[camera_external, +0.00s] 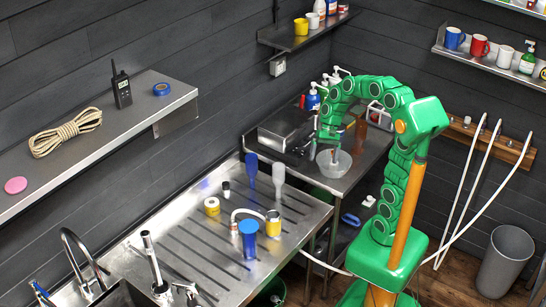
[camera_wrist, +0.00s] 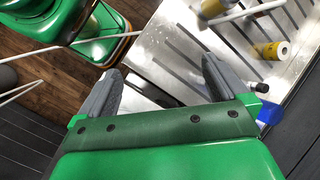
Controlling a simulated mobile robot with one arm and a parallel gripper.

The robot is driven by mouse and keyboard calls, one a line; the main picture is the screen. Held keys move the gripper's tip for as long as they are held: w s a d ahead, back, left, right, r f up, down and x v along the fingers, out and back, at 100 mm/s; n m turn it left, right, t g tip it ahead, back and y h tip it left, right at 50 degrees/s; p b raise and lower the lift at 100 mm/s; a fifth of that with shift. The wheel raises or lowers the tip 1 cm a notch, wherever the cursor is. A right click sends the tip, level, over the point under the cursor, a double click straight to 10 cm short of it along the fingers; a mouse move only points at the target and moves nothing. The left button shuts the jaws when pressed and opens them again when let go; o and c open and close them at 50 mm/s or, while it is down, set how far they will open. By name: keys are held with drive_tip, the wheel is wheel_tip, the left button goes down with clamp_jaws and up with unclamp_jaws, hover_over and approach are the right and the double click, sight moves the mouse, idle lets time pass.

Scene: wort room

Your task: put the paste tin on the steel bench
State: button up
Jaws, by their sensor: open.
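My gripper (camera_external: 331,150) hangs low over the steel bench (camera_external: 352,178) in the corner, close to a pale bowl. In the wrist view its fingers (camera_wrist: 160,85) are apart with nothing held between them. I cannot tell for sure which thing is the paste tin. A short yellow tin-like piece (camera_external: 212,206) and a taller yellow cylinder with a metallic top (camera_external: 273,224) both stand on the ribbed drainboard (camera_external: 225,275), left of and nearer the camera than my gripper. A yellow cylinder (camera_wrist: 272,50) shows at upper right in the wrist view.
The pale bowl (camera_external: 334,163), a dark metal box (camera_external: 285,128) and bottles (camera_external: 313,98) crowd the bench. A blue-topped container (camera_external: 248,238) and upright blue and grey tools stand on the drainboard. A wall shelf (camera_external: 120,140) holds rope and a radio. A grey bin (camera_external: 505,260) stands right.

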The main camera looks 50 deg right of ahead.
drive_tip(key=s+f+n+h, duration=0.3)
drive_tip(key=s+n+h, duration=0.2)
drive_tip(key=s, duration=1.4)
drive_tip(key=n, duration=0.3)
drive_tip(key=shift+a+h, duration=0.15)
drive_tip(key=shift+h, duration=0.15)
